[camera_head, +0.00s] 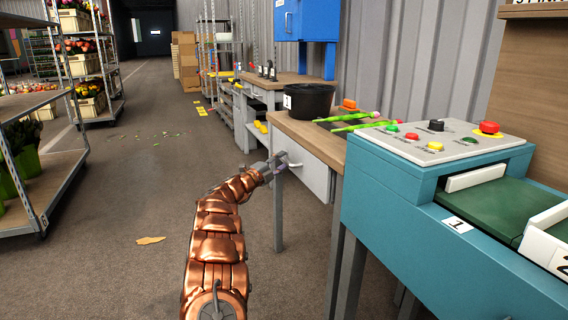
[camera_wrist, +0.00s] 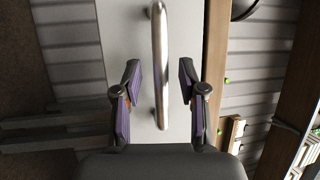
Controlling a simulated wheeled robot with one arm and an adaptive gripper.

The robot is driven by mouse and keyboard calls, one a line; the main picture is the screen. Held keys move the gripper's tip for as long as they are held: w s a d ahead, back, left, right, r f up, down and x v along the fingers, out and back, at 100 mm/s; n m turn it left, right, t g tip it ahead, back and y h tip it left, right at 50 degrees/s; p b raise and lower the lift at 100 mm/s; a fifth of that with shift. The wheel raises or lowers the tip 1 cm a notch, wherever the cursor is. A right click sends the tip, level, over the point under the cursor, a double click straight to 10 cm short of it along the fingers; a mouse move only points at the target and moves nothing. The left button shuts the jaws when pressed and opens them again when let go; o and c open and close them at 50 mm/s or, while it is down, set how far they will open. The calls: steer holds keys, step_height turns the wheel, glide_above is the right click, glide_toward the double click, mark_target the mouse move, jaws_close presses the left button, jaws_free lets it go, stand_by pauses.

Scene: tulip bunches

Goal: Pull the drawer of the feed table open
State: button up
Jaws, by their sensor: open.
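The feed table (camera_head: 312,137) has a wooden top and a pale grey drawer (camera_head: 312,178) under it, which looks shut. The drawer front also fills the middle of the wrist view (camera_wrist: 118,35). A metal bar handle (camera_wrist: 159,55) runs along the drawer front. My gripper (camera_head: 282,160) is at the drawer front in the head view. In the wrist view my gripper (camera_wrist: 160,75) is open, with one purple-padded finger on each side of the handle. Gaps show between both fingers and the bar. The handle is mostly hidden by my gripper in the head view.
A black bucket (camera_head: 309,100) and green tulip stems (camera_head: 352,121) are on the tabletop. A teal machine (camera_head: 420,205) with a button panel stands close on the right. Wheeled flower racks (camera_head: 38,165) stand left. The floor (camera_head: 120,215) between is mostly clear.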

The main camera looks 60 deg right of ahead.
steer(key=shift+x, duration=0.8)
jaws_close()
